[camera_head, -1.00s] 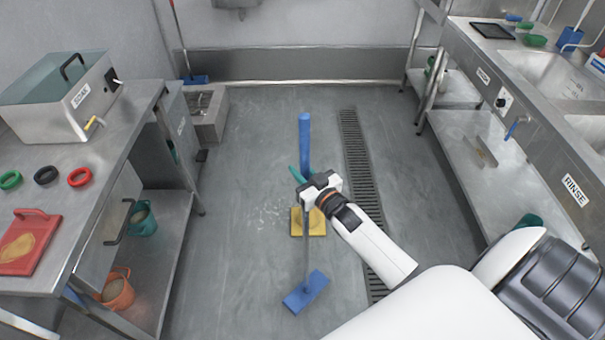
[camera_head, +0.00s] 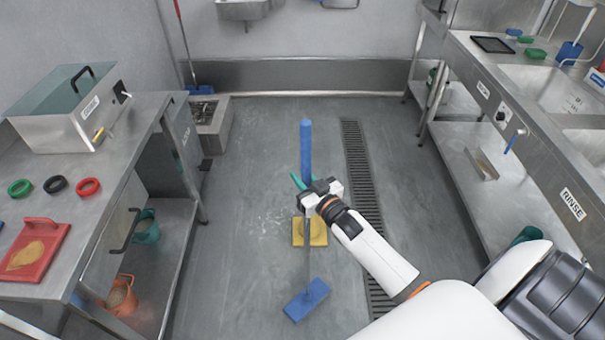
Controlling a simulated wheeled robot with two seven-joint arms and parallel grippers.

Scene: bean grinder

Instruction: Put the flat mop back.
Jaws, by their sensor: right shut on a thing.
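The flat mop stands almost upright in the middle of the floor. It has a blue upper handle (camera_head: 306,146), a thin grey pole and a flat blue head (camera_head: 307,300). My right gripper (camera_head: 312,192) is shut on the pole just below the blue handle. The head is low, but I cannot tell whether it touches the floor. A small green piece shows at the gripper's left side, and I cannot tell what it belongs to. My left gripper is out of view.
A yellow object (camera_head: 317,233) lies behind the pole. A floor drain (camera_head: 362,170) runs to the right. A steel table (camera_head: 107,225) stands left and a sink bench (camera_head: 540,150) right. A red-handled tool (camera_head: 185,45) leans in the back left corner. Clear floor lies between.

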